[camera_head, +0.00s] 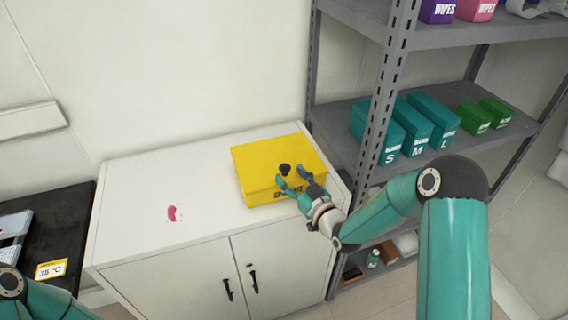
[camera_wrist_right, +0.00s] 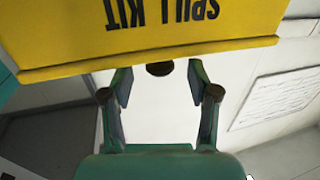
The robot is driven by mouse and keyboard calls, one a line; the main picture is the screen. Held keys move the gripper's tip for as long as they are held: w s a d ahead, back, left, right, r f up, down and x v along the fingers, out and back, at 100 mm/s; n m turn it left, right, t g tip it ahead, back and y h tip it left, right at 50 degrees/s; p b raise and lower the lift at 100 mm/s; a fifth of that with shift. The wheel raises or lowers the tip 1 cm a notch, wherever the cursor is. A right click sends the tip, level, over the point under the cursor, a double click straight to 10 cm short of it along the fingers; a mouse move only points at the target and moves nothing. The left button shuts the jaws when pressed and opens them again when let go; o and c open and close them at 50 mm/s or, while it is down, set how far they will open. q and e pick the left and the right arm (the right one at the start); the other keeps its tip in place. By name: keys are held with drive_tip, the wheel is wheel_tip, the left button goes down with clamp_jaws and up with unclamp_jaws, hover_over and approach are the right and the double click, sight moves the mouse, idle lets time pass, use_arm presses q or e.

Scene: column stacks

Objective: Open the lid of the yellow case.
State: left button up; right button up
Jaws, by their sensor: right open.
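The yellow case (camera_head: 262,160) stands on top of the white cabinet, and its lid is closed. A black knob (camera_head: 284,168) sits on the lid near its front edge. My right gripper (camera_head: 292,177) is open at the front of the case, with its fingertips close to the knob; contact cannot be told. In the right wrist view, the case's front (camera_wrist_right: 200,25) shows upside-down "SPILL KIT" lettering. The dark knob (camera_wrist_right: 160,69) shows partly past the lid edge, between the open fingers of the right gripper (camera_wrist_right: 160,84). My left gripper is out of view.
A grey metal shelf (camera_head: 380,100) with teal boxes (camera_head: 416,130) rises close at the right. A wall stands behind.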

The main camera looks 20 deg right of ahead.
sight(284, 168)
drive_tip(key=shift+p+x, duration=0.4)
drive_tip(key=shift+x, duration=1.65)
drive_tip(key=shift+c, duration=0.2)
clamp_jaws()
